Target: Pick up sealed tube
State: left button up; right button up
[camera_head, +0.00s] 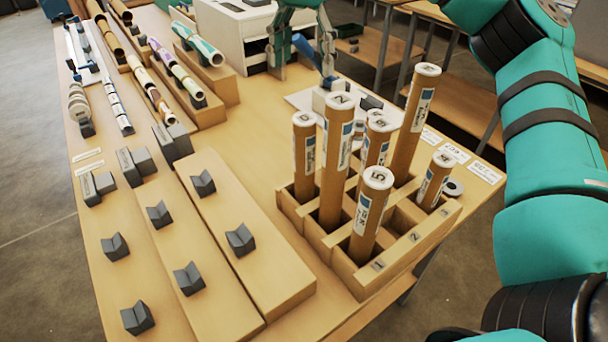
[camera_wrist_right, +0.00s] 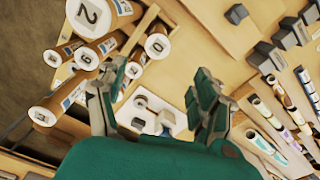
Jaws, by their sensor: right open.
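Several brown cardboard tubes with white numbered end caps stand upright in a wooden rack (camera_head: 352,276) at the right of the table. They include a front tube marked 5 (camera_head: 368,215), a taller tube (camera_head: 334,170) behind it and a tall tube (camera_head: 414,120) at the back right. I cannot tell which one is the sealed tube. In the right wrist view, tubes, one marked 2 (camera_wrist_right: 93,14), show at the upper left. My right gripper (camera_head: 303,72) is open and empty beyond the rack; its fingers also show in the wrist view (camera_wrist_right: 160,72). My left gripper is out of view.
A white cabinet (camera_head: 222,30) stands at the back. A white board (camera_head: 302,100) with small parts lies behind the rack. Wooden steps (camera_head: 250,270) with dark V-shaped holders fill the front left. Patterned rolls (camera_head: 176,70) lie at the back left. Bare tabletop lies left of the rack.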

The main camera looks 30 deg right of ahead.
aim_at(304, 116)
notch_tip(304, 116, down, 10)
jog(key=shift+d+r+p, duration=0.1)
jog(key=shift+p, duration=0.25)
jog(key=shift+f, duration=0.3)
jog(key=f, duration=0.1)
jog(key=f+p, duration=0.1)
jog(key=f, duration=0.1)
jog(key=f+p, duration=0.1)
jog(key=shift+s+f, duration=0.35)
jog(key=shift+f, duration=0.4)
jog(key=shift+c, duration=0.2)
grip_shut()
